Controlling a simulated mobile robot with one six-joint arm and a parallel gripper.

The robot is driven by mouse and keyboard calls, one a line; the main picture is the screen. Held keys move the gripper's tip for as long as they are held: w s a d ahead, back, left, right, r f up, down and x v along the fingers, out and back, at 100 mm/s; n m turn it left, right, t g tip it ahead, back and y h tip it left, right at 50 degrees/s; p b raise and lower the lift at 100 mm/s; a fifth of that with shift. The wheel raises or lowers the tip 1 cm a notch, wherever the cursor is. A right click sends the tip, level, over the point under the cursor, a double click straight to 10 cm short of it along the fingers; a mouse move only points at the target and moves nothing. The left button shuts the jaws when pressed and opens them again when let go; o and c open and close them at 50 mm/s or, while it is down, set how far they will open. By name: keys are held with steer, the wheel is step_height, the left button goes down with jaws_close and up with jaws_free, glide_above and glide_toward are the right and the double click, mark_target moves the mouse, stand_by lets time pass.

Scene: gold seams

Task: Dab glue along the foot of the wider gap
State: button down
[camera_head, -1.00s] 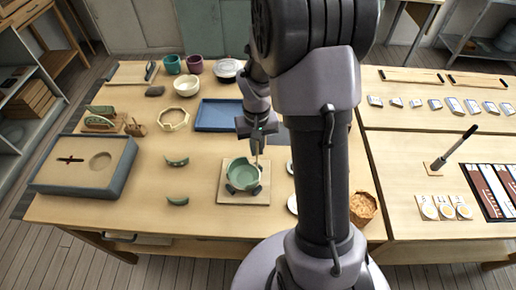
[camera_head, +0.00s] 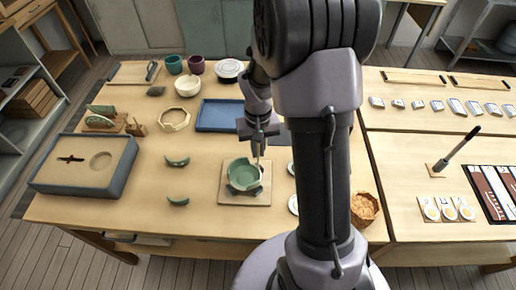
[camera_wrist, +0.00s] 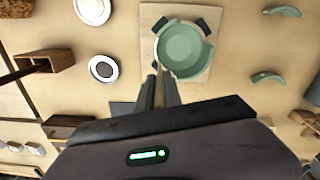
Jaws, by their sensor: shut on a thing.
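The green broken bowl (camera_head: 244,174) stands on a square wooden board (camera_head: 230,197) with small dark supports around it; it also shows in the wrist view (camera_wrist: 181,48). Its rim is uneven, but I cannot tell which gap is wider. Two loose green shards, one upper (camera_head: 177,161) and one lower (camera_head: 178,201), lie to its left. My gripper (camera_head: 258,137) is shut on a thin pale stick (camera_head: 257,155), also visible between the fingers in the wrist view (camera_wrist: 159,88). The stick points down by the bowl's back right rim. Whether its tip touches the bowl is unclear.
A blue tray (camera_head: 218,115) lies behind the bowl. A cream ring (camera_head: 174,119) and a grey-edged box (camera_head: 84,165) stand at left. White round dishes (camera_wrist: 103,69) lie near the board.

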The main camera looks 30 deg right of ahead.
steer(key=shift+r, duration=0.2)
stand_by(0.3)
steer(key=shift+w, duration=0.1)
steer(key=shift+w+a+r+p, duration=0.15)
steer(key=shift+w+p, duration=0.1)
steer(key=shift+w, duration=0.25)
steer(key=shift+w+a+p, duration=0.15)
steer(key=shift+w+p, duration=0.05)
steer(key=shift+w, duration=0.3)
steer(key=shift+f+b, duration=0.3)
steer(key=shift+f, duration=0.1)
stand_by(0.4)
step_height(320, 180, up, 8)
steer(key=p, duration=0.6)
steer(key=shift+r+p, duration=0.2)
steer(key=shift+p, duration=0.15)
stand_by(0.7)
